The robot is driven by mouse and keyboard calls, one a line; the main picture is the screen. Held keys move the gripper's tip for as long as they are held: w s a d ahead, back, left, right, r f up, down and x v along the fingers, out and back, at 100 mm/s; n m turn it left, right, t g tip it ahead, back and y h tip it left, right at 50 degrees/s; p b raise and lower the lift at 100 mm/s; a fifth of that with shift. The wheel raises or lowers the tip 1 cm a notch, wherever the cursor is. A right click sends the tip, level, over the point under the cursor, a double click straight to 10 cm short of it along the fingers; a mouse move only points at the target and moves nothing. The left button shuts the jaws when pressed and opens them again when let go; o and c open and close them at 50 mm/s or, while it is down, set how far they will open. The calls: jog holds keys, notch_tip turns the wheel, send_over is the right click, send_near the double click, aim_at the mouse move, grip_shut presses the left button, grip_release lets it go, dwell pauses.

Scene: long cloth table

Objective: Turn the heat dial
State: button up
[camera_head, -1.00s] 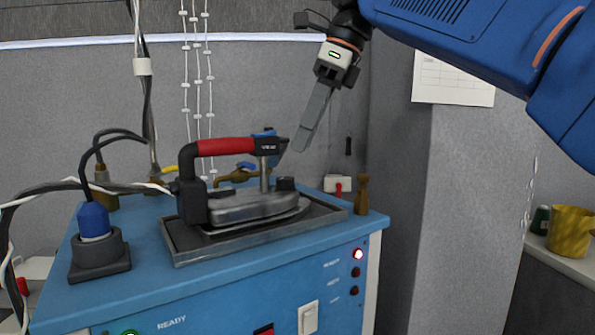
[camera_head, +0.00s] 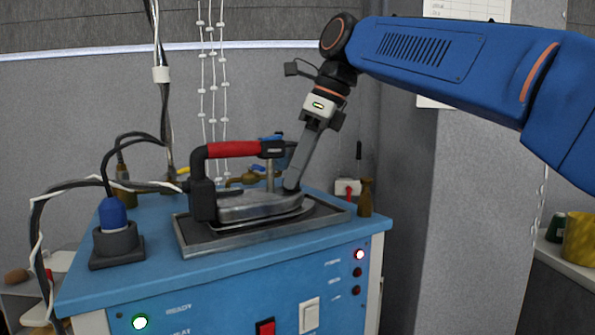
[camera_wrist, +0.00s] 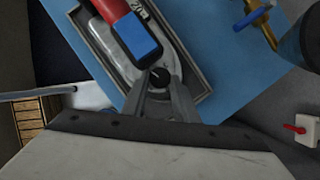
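The iron with a red handle (camera_head: 232,149) rests on a dark metal tray (camera_head: 188,241) on top of the blue cabinet. In the wrist view, the heat dial (camera_wrist: 160,77) is a small black knob with a light mark on the iron. My gripper (camera_head: 291,188) points down at the right end of the iron and hides the dial in the head view. In the wrist view, my gripper's fingers (camera_wrist: 160,88) stand apart, their tips just below and beside the dial. I cannot tell whether they touch it.
A blue plug in a dark socket (camera_head: 118,243) with cables stands at the left of the cabinet top. Brass valves (camera_head: 250,177) and hanging cords are behind the iron. A small brown bottle-shaped object (camera_head: 365,197) stands at the back right.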

jog(key=shift+c, duration=1)
jog(key=n+g, duration=0.1)
jog(key=n, duration=0.1)
jog(key=n+g, duration=0.1)
jog(key=n, duration=0.1)
jog(key=shift+w+n, duration=0.35)
jog(key=shift+n, duration=0.05)
jog(key=n+g, duration=0.1)
jog(key=n, duration=0.1)
jog(key=n+g, duration=0.1)
jog(key=n, duration=0.2)
jog(key=shift+w+a+n+h, duration=0.2)
jog(key=shift+n+h, duration=0.1)
jog(key=shift+h, duration=0.1)
jog(key=o, duration=1.1)
jog(key=shift+c, duration=0.2)
